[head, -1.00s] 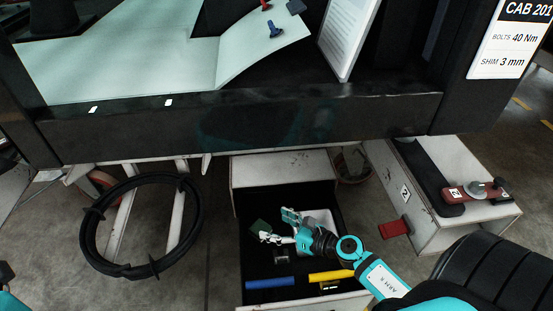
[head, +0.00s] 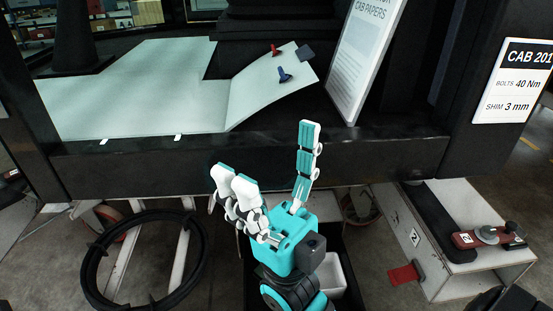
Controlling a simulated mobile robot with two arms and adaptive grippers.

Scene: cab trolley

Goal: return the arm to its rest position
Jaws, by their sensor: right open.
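My right gripper (head: 270,165) shows large in the middle of the head view, teal with white finger parts. Its fingers point up and are spread wide, with nothing between them. It is raised in front of the dark front beam of the cab and above the open drawer (head: 335,273). My gripper and wrist hide most of the drawer; a white bin shows inside it beside my wrist. My left gripper is not in view.
The dark cab beam (head: 400,150) runs across behind my gripper. A pale sheet (head: 130,95) lies in the cab, with a red and a blue item (head: 284,74) on its curled part. A black hose ring (head: 140,262) is at left. A white box (head: 465,215) carries a red tool (head: 488,237).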

